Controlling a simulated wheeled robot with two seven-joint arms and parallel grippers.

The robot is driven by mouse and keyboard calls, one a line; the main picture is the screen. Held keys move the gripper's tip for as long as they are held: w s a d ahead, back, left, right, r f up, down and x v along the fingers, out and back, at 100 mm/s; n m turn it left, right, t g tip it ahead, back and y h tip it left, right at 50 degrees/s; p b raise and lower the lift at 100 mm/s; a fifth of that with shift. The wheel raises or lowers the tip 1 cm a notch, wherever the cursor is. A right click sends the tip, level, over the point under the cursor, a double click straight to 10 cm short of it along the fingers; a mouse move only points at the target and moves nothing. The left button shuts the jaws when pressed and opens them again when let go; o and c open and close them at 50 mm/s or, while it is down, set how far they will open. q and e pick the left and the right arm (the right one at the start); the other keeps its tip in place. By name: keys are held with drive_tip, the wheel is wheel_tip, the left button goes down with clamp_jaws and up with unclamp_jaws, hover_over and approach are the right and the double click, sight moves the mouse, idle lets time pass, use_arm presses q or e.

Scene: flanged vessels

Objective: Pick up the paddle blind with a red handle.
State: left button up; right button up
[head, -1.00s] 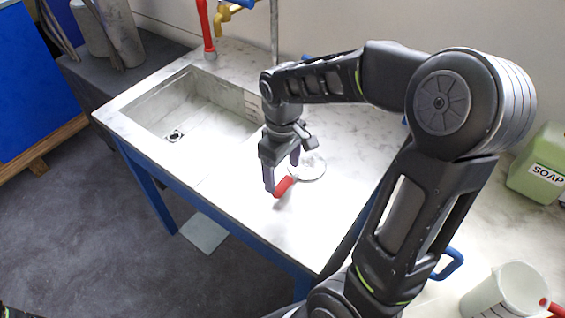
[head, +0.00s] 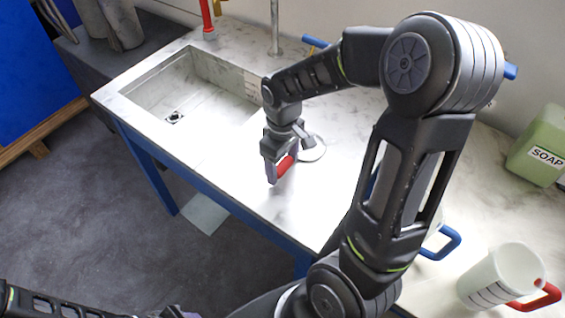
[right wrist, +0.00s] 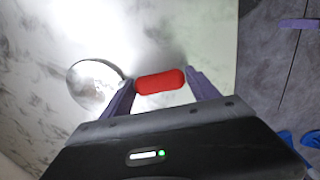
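The paddle blind lies on the pale worktop (head: 226,168), with its red handle (head: 285,166) towards the near edge and its round pale disc (head: 312,148) behind. My right gripper (head: 281,171) is low over the handle, with one finger at each end of it. In the right wrist view the red handle (right wrist: 160,81) sits between the two purple fingers (right wrist: 158,82), close to both, and the disc (right wrist: 94,84) is beyond the left finger. The fingers are wide apart; firm contact is not clear.
A sink basin (head: 190,95) is set into the worktop on the left. A green soap container (head: 540,145) and a white jug with a red handle (head: 495,278) stand on the right. A blue handle (head: 441,245) shows beside my right arm. The worktop's left front is clear.

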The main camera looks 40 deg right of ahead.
clamp_jaws()
idle(0.6)
